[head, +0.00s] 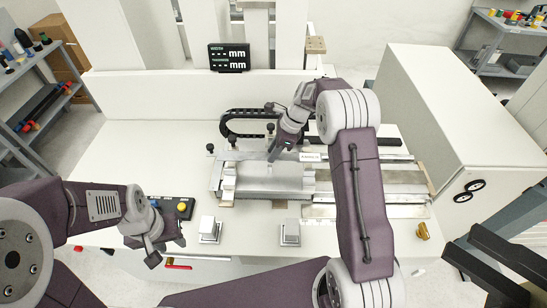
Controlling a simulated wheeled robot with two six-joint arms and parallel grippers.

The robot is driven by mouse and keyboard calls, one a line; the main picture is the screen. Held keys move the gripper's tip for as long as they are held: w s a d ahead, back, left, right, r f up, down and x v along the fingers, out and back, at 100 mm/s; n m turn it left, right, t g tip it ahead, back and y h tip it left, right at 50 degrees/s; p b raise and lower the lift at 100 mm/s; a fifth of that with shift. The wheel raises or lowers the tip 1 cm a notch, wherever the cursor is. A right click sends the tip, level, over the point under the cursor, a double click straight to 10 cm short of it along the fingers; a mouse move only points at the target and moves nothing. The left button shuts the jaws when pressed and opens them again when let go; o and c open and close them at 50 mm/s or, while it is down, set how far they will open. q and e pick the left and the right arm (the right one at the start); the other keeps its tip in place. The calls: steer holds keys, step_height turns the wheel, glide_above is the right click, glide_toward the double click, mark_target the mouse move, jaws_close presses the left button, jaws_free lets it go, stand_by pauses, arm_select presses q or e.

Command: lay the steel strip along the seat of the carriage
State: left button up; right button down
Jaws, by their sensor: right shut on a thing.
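The carriage (268,178) is a silvery metal block with a flat top on a rail assembly, in the middle of the white bench in the head view. My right gripper (273,155) reaches down at the back edge of the carriage, its jaws shut. What it holds is the steel strip, as far as I can judge; the strip is too thin and too hidden to make out, and I cannot tell whether it touches the seat. My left gripper (166,250) hangs at the front left of the bench, jaws apart and empty, away from the carriage.
A black display (229,57) stands behind the rail. A black cable chain (240,122) runs behind the carriage. Two small metal blocks (210,228) (290,232) stand on the front of the bench. A button box (178,208) is beside my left gripper. A white cabinet (450,130) stands right.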

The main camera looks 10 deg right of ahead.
step_height(320, 180, down, 4)
steer(key=shift+a+r+p, duration=0.1)
steer(key=shift+r+p, duration=0.15)
steer(key=shift+p, duration=0.45)
steer(key=shift+f, duration=0.15)
steer(key=shift+f, duration=0.1)
steer(key=c, duration=1.1)
jaws_free()
steer(key=shift+s, duration=0.1)
